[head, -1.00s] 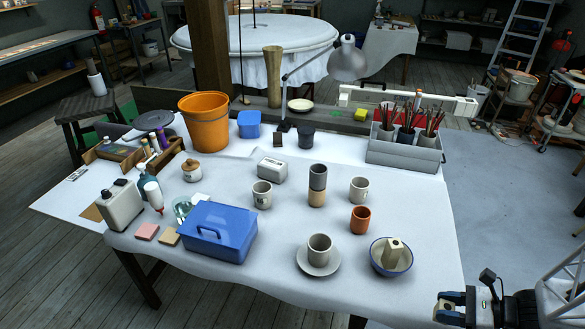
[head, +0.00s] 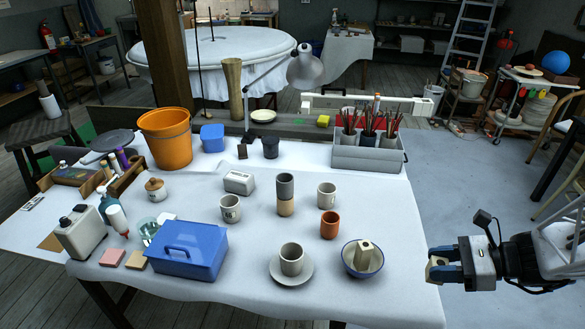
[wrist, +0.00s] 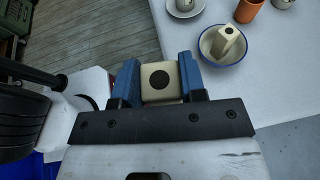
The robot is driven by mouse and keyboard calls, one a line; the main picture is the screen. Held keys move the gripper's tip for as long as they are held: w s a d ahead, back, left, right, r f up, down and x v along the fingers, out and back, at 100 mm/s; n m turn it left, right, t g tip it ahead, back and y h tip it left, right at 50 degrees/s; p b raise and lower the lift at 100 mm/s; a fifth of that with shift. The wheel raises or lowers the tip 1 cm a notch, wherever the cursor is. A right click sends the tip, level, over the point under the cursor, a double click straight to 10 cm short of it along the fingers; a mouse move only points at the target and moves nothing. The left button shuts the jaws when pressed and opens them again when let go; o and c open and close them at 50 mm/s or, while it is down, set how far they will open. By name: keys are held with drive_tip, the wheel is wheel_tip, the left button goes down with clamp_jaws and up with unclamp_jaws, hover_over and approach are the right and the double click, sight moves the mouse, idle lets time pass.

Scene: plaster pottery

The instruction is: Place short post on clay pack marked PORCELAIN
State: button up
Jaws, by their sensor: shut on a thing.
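My gripper (head: 445,266) is at the lower right in the head view, off the table's right edge. It is shut on a short cream post (head: 433,268) with a dark round hole in its end. The wrist view shows the post (wrist: 160,83) between the blue fingers. A small pale grey block (head: 239,183) with a dark marking lies mid-table, far left of my gripper; it may be the clay pack, but I cannot read PORCELAIN on it. Another, longer cream post (head: 367,256) leans in a blue-rimmed bowl (head: 350,270).
Near my gripper stand the bowl, a cup on a saucer (head: 278,279) and a terracotta cup (head: 329,225). Stacked grey and tan cylinders (head: 285,188) stand just right of the pale block. A blue toolbox (head: 190,250) is at front left. The table's right front strip is clear.

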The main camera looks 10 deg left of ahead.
drive_tip(key=shift+r, duration=0.55)
drive_tip(key=shift+w+r, duration=0.1)
drive_tip(key=shift+w, duration=0.15)
drive_tip(key=w+a, duration=0.6)
drive_tip(key=w, duration=0.5)
drive_tip(key=w+a+r+n+g, duration=0.1)
drive_tip(key=w+a, duration=0.6)
drive_tip(key=w, duration=0.4)
drive_tip(key=w+a, duration=0.6)
drive_tip(key=w, duration=0.5)
drive_tip(key=w+a, duration=0.4)
drive_tip(key=a, duration=0.9)
drive_tip(key=w+a+f+g, duration=0.1)
drive_tip(key=w+a, duration=0.3)
drive_tip(key=a, duration=0.9)
drive_tip(key=w+a, duration=0.4)
drive_tip(key=a, duration=1)
drive_tip(key=shift+n, duration=0.4)
drive_tip(key=shift+w+d+f, duration=0.1)
drive_tip(key=shift+d+f, duration=0.1)
drive_tip(key=shift+f, duration=1.1)
drive_tip(key=shift+w+d+f, duration=0.1)
drive_tip(key=shift+d+f, duration=0.1)
drive_tip(key=shift+f, duration=1.05)
